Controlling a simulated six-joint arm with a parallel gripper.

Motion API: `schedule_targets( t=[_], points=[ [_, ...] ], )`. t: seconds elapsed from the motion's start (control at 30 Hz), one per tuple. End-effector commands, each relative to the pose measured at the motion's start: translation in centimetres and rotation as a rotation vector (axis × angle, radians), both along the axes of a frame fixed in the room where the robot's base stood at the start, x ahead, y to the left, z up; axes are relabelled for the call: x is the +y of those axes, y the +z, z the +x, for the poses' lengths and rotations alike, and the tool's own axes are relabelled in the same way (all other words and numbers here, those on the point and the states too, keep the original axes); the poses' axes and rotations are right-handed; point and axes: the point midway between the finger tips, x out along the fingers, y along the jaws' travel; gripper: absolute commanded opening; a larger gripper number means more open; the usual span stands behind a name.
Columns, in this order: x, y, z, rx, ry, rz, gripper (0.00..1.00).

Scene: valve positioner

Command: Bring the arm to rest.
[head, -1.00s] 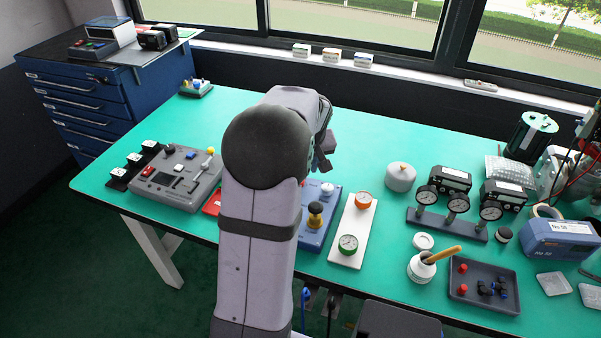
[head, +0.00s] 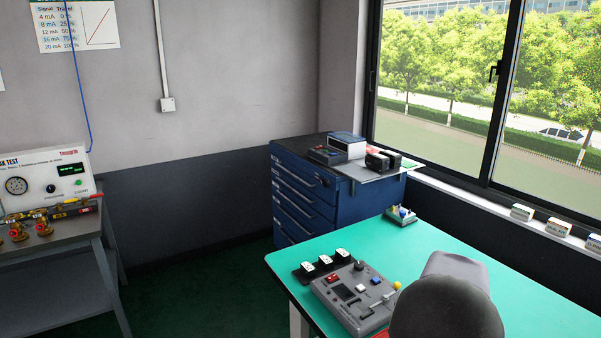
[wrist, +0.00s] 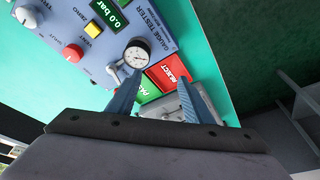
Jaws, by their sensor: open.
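My gripper (wrist: 160,103) shows in the wrist view with its two blue-grey fingers spread apart and nothing held between them. The fingers are above a red REJECT pad (wrist: 167,74) and a green pad (wrist: 149,92), which lie beside a blue-grey gauge tester (wrist: 93,40) with a round dial gauge (wrist: 136,53). I cannot tell how high the fingertips are. In the head view only a rounded dark and grey part of my arm shows at the lower right; my gripper is out of that frame.
A control box (head: 352,298) with a yellow-tipped lever is left of my arm on the green table (head: 480,262). A small fixture (head: 401,215) sits at the table's back corner. A blue drawer cabinet (head: 305,203) stands behind. A separate test bench (head: 50,245) is at far left.

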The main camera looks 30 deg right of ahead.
Motion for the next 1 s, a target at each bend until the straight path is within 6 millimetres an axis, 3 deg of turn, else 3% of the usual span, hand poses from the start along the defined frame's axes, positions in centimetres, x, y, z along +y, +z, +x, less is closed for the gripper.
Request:
schedule_targets(
  t=[0.03,0.2,0.37,0.5,0.7,0.83,1.0],
  points=[
    [3.2,0.5,2.1,0.012,0.061,0.016,0.46],
    [13.1,0.7,5.6,0.067,0.227,0.062,0.46],
    [22.1,0.7,6.1,0.128,0.382,0.089,0.46],
    [28.8,0.7,4.6,0.187,0.512,0.097,0.46],
    [34.8,0.6,1.3,0.254,0.655,0.086,0.46],
    [36.6,0.5,-0.3,0.281,0.707,0.079,0.46],
    [37.5,0.3,-1.2,0.294,0.734,0.074,0.46]
  ],
)
